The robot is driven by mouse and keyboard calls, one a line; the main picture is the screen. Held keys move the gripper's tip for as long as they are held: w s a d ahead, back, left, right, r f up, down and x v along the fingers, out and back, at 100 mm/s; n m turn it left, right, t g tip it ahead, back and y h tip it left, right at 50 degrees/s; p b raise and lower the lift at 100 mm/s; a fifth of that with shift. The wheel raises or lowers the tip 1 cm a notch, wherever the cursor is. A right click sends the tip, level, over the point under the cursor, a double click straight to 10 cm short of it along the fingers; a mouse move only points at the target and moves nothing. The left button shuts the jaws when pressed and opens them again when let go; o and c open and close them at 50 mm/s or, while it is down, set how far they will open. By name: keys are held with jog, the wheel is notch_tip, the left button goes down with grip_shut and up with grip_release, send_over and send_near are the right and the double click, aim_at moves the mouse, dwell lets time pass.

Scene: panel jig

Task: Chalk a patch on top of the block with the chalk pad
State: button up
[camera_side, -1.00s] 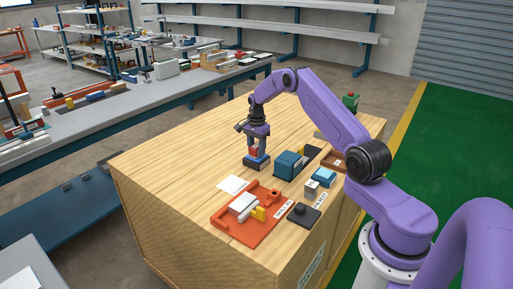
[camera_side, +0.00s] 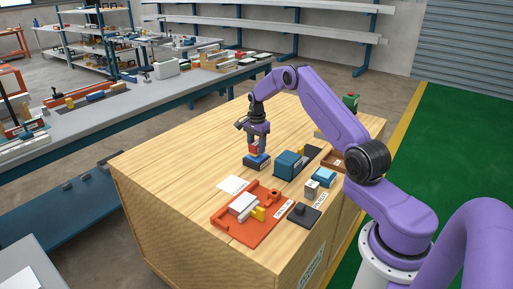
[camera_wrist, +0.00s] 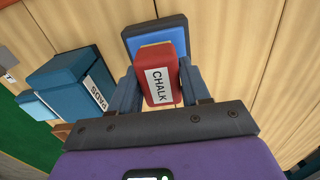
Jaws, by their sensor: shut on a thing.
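My gripper (camera_side: 256,143) is shut on the red chalk pad (camera_side: 254,150), which stands upright between the fingers. In the wrist view the chalk pad (camera_wrist: 160,76) shows its white CHALK label. The block (camera_side: 257,162), dark at its edges with a bright blue top, lies on the table right under the pad. In the wrist view the block (camera_wrist: 175,32) shows beyond the pad. A thin yellow strip shows at the pad's far edge, and I cannot tell if it is on the pad or on the block. The pad hides part of the block's top. I cannot tell whether they touch.
A teal box (camera_side: 289,165) labelled PADS in the wrist view (camera_wrist: 72,88) stands close right of the block. An orange tray (camera_side: 262,236) with white and yellow parts lies nearer the front. A white sheet (camera_side: 232,184) lies between. The table's left side is clear.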

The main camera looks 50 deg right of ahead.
aim_at(256, 143)
jog(key=shift+r, duration=2.95)
